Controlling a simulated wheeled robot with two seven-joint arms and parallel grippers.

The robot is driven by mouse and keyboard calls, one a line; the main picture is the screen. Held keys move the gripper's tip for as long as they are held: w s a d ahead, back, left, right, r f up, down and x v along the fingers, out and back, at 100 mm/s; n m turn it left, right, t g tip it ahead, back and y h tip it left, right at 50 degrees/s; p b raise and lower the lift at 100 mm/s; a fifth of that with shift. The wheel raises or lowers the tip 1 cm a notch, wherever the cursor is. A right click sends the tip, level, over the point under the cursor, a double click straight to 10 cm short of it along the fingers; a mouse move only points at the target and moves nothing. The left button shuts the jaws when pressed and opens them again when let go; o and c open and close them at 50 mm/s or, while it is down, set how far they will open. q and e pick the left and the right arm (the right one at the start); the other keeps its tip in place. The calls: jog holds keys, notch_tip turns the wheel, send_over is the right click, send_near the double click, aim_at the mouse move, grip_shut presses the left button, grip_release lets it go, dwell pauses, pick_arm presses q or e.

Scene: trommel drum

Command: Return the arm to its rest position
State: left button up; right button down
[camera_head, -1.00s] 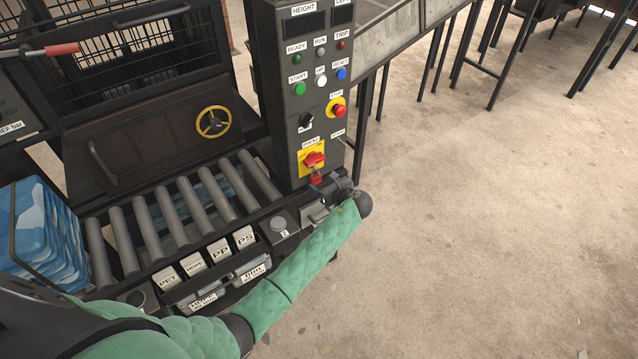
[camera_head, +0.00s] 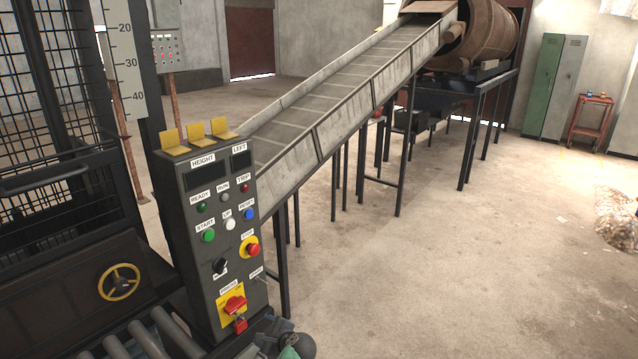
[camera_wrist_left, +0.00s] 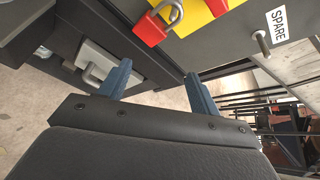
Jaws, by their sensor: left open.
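My left gripper (camera_head: 268,346) shows at the bottom edge of the head view, just right of and below the control panel's red padlock (camera_head: 240,323). Most of my left arm is cut off by the frame. In the left wrist view the two blue-grey fingers of the left gripper (camera_wrist_left: 160,84) stand apart with nothing between them. The red padlock (camera_wrist_left: 150,28) with its metal shackle hangs beyond and above the fingers, by a yellow plate (camera_wrist_left: 187,17). My right gripper does not show.
The control panel (camera_head: 198,268) with buttons stands close by my left gripper. Rollers (camera_head: 147,338) and a yellow handwheel (camera_head: 119,282) are to its left. An inclined conveyor (camera_head: 330,105) rises to a drum (camera_head: 488,35). Open floor (camera_head: 450,270) lies to the right.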

pick_arm(q)
jog(key=w+d+f+n+h, duration=0.2)
jog(key=d+f+n+h, duration=0.25)
jog(key=f+n, duration=0.35)
jog(key=s+a+f+n+g+h+b, duration=0.15)
jog(key=s+f+n+h, duration=0.5)
jog(key=s+f, duration=0.7)
jog(key=s+a+f+n+g, duration=0.1)
jog(key=s+f+g, duration=0.1)
jog(key=s+f, duration=0.6)
jog(key=s+a+f+n+g+y+b, duration=0.1)
jog(key=s+f, duration=0.7)
jog(key=s, duration=1)
jog(key=s+a+f+n+g+b, duration=0.1)
jog(key=s+a+f+g, duration=0.2)
jog(key=s+f, duration=0.6)
jog(key=s, duration=0.5)
jog(key=shift+a+y, duration=0.15)
jog(key=shift+y, duration=0.15)
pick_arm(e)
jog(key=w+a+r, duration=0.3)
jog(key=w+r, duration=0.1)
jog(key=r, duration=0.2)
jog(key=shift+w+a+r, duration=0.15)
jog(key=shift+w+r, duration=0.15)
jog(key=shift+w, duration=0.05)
pick_arm(q)
jog(key=shift+w+f, duration=0.1)
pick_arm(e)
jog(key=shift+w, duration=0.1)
